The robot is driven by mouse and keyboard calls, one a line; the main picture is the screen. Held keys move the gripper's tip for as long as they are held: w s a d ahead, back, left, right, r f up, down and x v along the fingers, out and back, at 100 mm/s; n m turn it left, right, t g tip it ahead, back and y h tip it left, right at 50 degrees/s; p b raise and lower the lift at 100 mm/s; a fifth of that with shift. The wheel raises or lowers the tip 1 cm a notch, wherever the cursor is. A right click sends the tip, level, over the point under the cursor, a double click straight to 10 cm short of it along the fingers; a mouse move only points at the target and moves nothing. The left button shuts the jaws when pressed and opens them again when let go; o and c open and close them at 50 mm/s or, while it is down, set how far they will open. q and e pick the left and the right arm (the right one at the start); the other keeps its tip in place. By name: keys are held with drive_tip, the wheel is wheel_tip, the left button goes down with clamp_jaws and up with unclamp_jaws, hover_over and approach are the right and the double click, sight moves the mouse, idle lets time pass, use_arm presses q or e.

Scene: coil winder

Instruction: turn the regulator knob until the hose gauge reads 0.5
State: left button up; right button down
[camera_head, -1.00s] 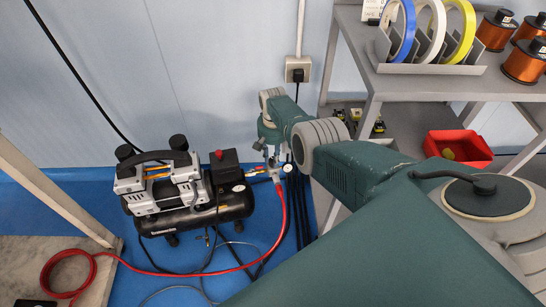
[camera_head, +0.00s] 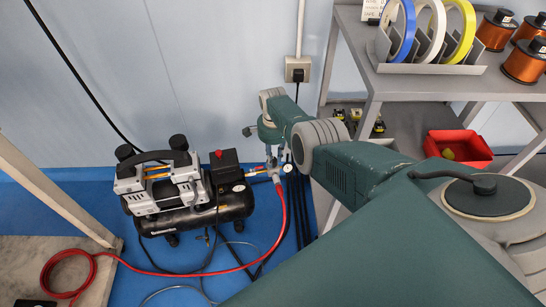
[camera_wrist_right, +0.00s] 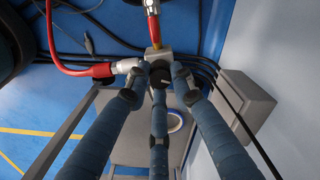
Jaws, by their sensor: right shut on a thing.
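The hose gauge (camera_head: 287,168) is a small white dial at the right of the compressor, by the top of the red hose. Its reading is too small to make out. My right gripper (camera_head: 270,160) reaches down to the regulator beside the gauge, and the head view mostly hides the knob. In the right wrist view, the three blue-grey fingers (camera_wrist_right: 160,84) close around the dark regulator knob (camera_wrist_right: 161,76), in front of the metal regulator body (camera_wrist_right: 153,57). The gripper is shut on the knob. My left gripper is not in view.
The black-and-silver compressor (camera_head: 190,195) stands on the blue floor, left of the regulator. The red hose (camera_head: 283,215) runs down and left across the floor. Black cables (camera_head: 299,215) hang close on the right. A grey shelf (camera_head: 420,85) with tape rolls and a red bin (camera_head: 458,148) stands at right.

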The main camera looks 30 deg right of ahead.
drive_tip(key=shift+m, duration=0.6)
drive_tip(key=c, duration=1.5)
unclamp_jaws()
drive_tip(key=shift+r, duration=0.1)
wheel_tip(320, 180, up, 12)
drive_tip(key=shift+f, duration=0.1)
